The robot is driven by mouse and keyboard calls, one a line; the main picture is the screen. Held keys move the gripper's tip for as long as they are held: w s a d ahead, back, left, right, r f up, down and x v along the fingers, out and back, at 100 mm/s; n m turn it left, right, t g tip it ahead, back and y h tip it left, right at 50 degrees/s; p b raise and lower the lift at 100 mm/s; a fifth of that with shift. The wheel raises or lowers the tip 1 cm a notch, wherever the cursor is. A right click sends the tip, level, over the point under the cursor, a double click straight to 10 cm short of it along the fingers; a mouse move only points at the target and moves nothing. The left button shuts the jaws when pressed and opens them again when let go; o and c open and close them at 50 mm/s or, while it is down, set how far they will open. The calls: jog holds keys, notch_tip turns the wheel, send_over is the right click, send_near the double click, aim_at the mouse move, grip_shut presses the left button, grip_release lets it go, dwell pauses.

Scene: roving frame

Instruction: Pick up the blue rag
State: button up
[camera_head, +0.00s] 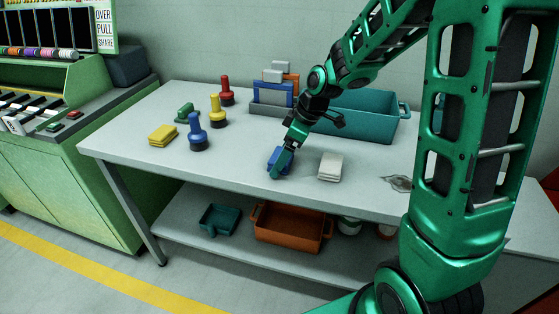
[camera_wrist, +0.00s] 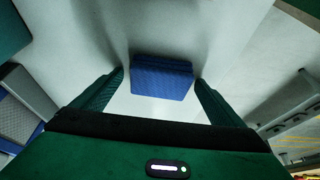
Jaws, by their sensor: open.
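The blue rag (camera_head: 273,157) lies folded on the grey table (camera_head: 240,167), partly hidden behind my gripper in the head view. In the wrist view the blue rag (camera_wrist: 162,78) is a textured folded stack, centred between my two fingers. My gripper (camera_head: 281,166) is open and points down at the rag. In the wrist view its fingertips (camera_wrist: 158,80) stand apart on either side of the rag, with a small gap showing at each side. I cannot tell whether the fingers touch the table.
A white folded rag (camera_head: 330,167) lies right of my gripper, and a yellow one (camera_head: 162,135) far left. Blue (camera_head: 198,132), yellow (camera_head: 217,112) and red (camera_head: 226,90) handled tools stand behind left. A teal bin (camera_head: 365,115) stands behind right. The table between is clear.

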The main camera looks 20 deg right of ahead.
aim_at(277, 154)
jog(key=c, duration=1.1)
jog(key=shift+c, duration=0.3)
jog(key=shift+r, duration=0.1)
jog(key=shift+r, duration=0.6)
notch_tip(277, 154, up, 3)
jog(key=shift+w+r, duration=0.1)
jog(key=s+a+r, duration=0.6)
jog(key=a, duration=0.3)
jog(key=shift+s+a+r, duration=0.2)
jog(key=shift+s+a, duration=0.1)
jog(key=shift+a, duration=0.1)
